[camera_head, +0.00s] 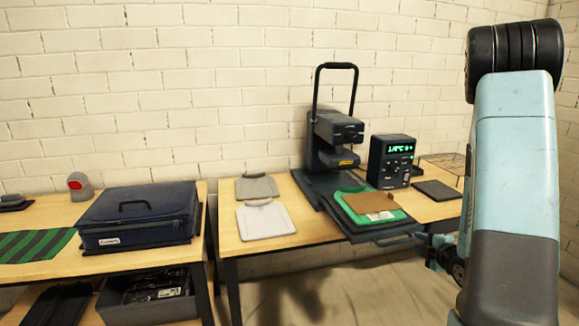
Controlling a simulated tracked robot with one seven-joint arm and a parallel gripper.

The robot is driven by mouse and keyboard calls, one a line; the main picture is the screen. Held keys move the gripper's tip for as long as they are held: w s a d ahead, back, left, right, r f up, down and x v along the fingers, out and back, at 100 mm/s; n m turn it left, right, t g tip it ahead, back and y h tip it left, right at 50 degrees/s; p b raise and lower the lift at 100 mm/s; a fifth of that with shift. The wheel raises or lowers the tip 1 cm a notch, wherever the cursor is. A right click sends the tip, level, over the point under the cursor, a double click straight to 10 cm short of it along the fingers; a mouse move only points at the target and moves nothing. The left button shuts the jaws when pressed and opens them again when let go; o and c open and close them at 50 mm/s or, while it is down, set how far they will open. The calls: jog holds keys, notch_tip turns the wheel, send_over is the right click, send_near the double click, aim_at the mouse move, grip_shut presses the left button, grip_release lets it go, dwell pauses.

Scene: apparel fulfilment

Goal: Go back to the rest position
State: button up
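My arm stands raised at the right edge of the camera_head view, with a light blue link and a black joint at its top. Dark and blue parts of my arm show behind its lower end, next to the right table. My gripper's fingers do not show, so what it holds, if anything, is hidden. On the right table, a heat press (335,140) stands with its handle up. A green garment (352,215) lies on its lower plate, with a brown sheet (369,203) on top.
A control box (391,161) with a green display stands right of the press. Two folded shirts, grey (256,187) and white (265,220), lie left of it. The left table holds a dark blue case (138,215), a scanner (80,186) and a striped mat (33,246); a bin (122,312) sits below.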

jog(key=s+a+r+m+g+h, duration=0.25)
jog(key=r+m, duration=0.25)
jog(key=r, duration=0.4)
jog(key=s+a+r+m+g+h, duration=0.1)
jog(key=s+a+r+m+g, duration=0.15)
jog(key=r+m, duration=0.45)
jog(key=s+a+r+m+g+y, duration=0.1)
jog(key=s+a+r+m, duration=0.2)
jog(key=s+a, duration=0.3)
jog(key=s+a+r+m+g, duration=0.2)
jog(key=s+a+r, duration=0.3)
jog(key=s, duration=1)
jog(key=shift+s+a+r+m+y, duration=0.3)
jog(key=shift+a+r+m+y, duration=0.05)
jog(key=shift+r+m, duration=0.3)
